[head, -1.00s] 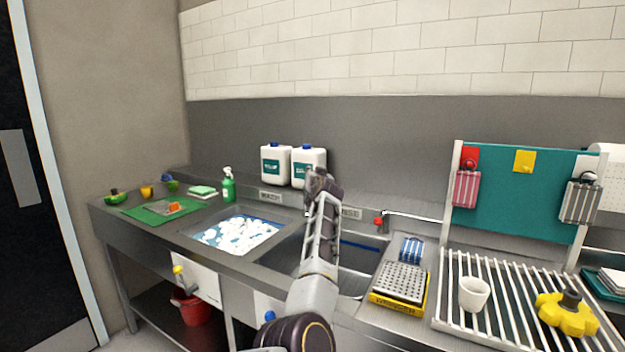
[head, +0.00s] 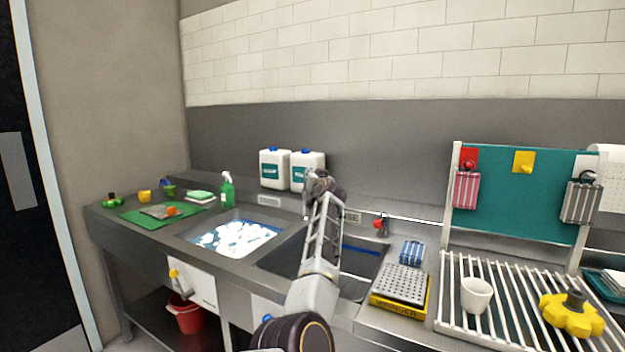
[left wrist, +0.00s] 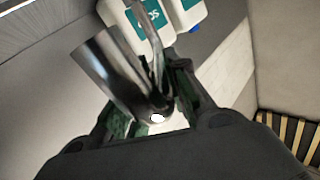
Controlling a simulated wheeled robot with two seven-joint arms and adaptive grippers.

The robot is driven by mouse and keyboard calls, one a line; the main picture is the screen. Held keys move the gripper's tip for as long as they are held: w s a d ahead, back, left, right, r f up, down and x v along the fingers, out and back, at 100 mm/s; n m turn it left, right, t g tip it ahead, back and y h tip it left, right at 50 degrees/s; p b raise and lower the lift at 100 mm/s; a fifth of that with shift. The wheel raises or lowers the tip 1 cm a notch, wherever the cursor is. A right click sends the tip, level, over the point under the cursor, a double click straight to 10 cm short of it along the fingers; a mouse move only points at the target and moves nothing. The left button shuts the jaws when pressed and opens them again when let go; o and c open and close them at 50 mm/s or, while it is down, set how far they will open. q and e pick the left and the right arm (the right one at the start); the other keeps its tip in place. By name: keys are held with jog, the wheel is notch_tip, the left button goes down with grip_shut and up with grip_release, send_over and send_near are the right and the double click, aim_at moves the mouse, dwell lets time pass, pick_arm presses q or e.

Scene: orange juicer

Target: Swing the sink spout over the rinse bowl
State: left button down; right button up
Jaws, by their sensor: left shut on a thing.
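The rinse bowl (head: 358,284) is the dark right-hand basin below the RINSE sign (head: 352,217), partly covered by my arm. My right gripper is not in view.
The left basin (head: 238,237) holds white suds. Two white jugs (head: 275,168) stand behind it. A red-knobbed fitting (head: 379,226) with a metal bar is right of the arm. A perforated yellow-edged tray (head: 403,284) and a slatted rack with a white cup (head: 476,294) stand right.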

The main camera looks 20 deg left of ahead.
pick_arm(q)
jog(key=shift+d+r, duration=0.1)
jog(key=shift+r, duration=0.3)
jog(key=c, duration=1.4)
grip_release()
jog(key=shift+o, duration=0.4)
jog(key=shift+w+d, duration=0.1)
jog(key=shift+w, duration=0.1)
jog(key=shift+s+r, duration=0.2)
jog(key=shift+r, duration=0.85)
jog(key=shift+a+r, duration=0.2)
jog(key=shift+r, duration=3.35)
